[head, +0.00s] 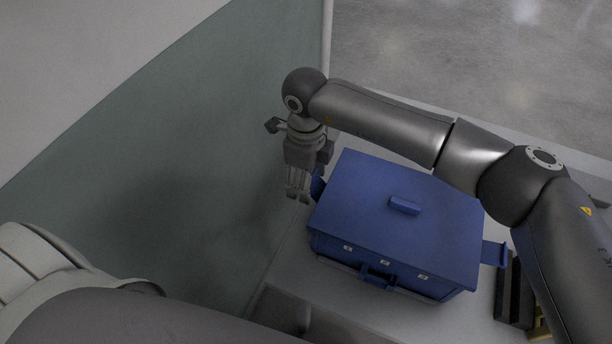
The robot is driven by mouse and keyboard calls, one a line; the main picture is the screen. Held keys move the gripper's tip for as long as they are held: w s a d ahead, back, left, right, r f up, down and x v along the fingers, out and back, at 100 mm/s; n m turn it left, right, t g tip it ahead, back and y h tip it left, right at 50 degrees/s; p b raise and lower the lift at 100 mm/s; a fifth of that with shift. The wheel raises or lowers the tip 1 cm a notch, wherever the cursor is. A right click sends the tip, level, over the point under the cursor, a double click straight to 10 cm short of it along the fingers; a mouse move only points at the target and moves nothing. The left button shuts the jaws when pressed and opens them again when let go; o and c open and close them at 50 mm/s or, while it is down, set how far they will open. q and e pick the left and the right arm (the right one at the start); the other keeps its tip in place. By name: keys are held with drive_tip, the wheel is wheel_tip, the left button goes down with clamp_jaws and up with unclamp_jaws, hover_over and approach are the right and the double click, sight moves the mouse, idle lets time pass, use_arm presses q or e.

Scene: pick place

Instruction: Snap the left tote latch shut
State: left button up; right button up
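A blue tote (400,222) with a closed lid stands on the light table. Its left latch (317,186) shows as a small blue piece at the tote's left side, partly hidden, so I cannot tell its exact angle. The right latch (494,253) sticks outward from the right side. My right gripper (297,195) points down just left of the left latch. Its fingers look close together, but I cannot tell whether they are open or touch the latch. My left arm crosses the bottom left, and its gripper is out of view.
A grey-green panel (190,150) rises close to the left of my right gripper. A dark block (512,290) and a yellow item (540,322) lie right of the tote. The table (335,305) has a bare strip in front of the tote.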

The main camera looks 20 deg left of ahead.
drive_tip(key=c, duration=0.7)
drive_tip(key=shift+d+y+b, duration=0.3)
drive_tip(key=shift+y+b, duration=0.3)
drive_tip(key=shift+b, duration=0.45)
drive_tip(key=shift+d+r+y+b, duration=0.1)
drive_tip(key=shift+d+y+b, duration=0.1)
drive_tip(key=shift+y+b, duration=0.55)
drive_tip(key=shift+r+b, duration=0.25)
drive_tip(key=shift+b, duration=0.1)
drive_tip(key=shift+r, duration=0.1)
drive_tip(key=o, duration=1.2)
drive_tip(key=shift+c, duration=0.2)
